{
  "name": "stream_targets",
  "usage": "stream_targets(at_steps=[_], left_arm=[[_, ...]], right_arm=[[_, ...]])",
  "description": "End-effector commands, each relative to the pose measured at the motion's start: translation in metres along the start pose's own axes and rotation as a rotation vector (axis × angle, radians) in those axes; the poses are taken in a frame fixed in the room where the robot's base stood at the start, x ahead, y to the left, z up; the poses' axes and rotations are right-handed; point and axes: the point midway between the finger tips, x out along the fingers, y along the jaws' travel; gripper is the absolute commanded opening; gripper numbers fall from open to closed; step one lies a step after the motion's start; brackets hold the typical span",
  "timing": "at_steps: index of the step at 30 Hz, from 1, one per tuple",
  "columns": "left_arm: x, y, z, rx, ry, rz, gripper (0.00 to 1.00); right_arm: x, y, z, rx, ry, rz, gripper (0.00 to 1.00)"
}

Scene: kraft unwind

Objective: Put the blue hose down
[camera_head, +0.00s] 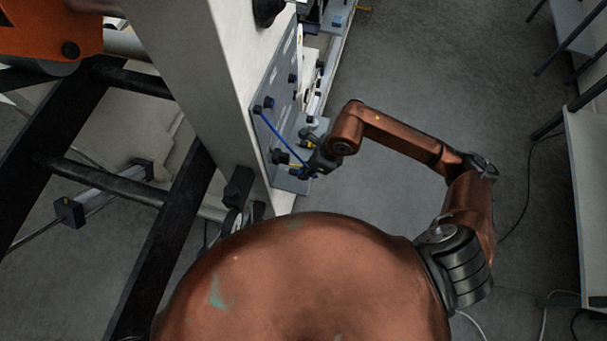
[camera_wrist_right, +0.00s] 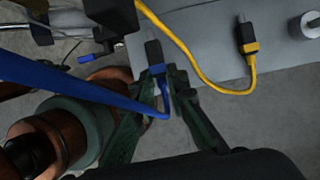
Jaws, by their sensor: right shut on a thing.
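The blue hose (camera_head: 272,130) runs from a fitting on the grey panel down to my right gripper (camera_head: 314,168) in the head view. In the right wrist view the blue hose (camera_wrist_right: 70,82) comes in from the left and bends back up to a dark end plug (camera_wrist_right: 154,52) with a blue collar. My right gripper (camera_wrist_right: 164,82) is shut on the hose's end, with its green fingers either side of the collar. The plug lies over a grey plate; whether it touches the plate is unclear. I cannot make out my left gripper.
A yellow hose (camera_wrist_right: 190,50) with a dark plug (camera_wrist_right: 246,38) lies on the grey plate (camera_wrist_right: 285,70). The grey panel (camera_head: 275,85) carries several dark knobs on a pale machine column (camera_head: 215,65). Open floor (camera_head: 420,75) lies to the right, before a shelf (camera_head: 590,190).

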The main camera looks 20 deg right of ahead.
Motion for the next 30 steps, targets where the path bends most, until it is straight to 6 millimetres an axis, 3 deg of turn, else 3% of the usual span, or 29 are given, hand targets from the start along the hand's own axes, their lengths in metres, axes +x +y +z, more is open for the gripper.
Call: stream_targets(at_steps=[3,9,17,18,25,30], left_arm=[[0.001,0.000,0.000,0.000,0.000,0.000,0.00],[0.004,0.000,0.001,0.000,-0.001,0.000,0.00],[0.004,0.000,0.001,0.000,-0.001,0.000,0.00],[0.004,0.000,0.001,0.000,-0.002,0.000,0.00],[0.004,0.000,0.002,0.000,-0.003,0.000,0.00],[0.004,0.000,0.003,0.000,-0.003,0.000,0.00]], right_arm=[[0.012,0.001,0.004,-0.001,-0.001,0.003,0.00],[0.037,0.000,-0.008,0.000,0.000,0.002,0.00],[0.038,-0.001,-0.008,-0.001,0.000,0.001,0.00],[0.038,-0.001,-0.008,-0.001,0.000,0.001,0.15],[0.038,-0.001,-0.008,-0.001,0.000,0.001,0.31],[0.038,-0.001,-0.008,-0.001,0.000,0.001,0.31]])
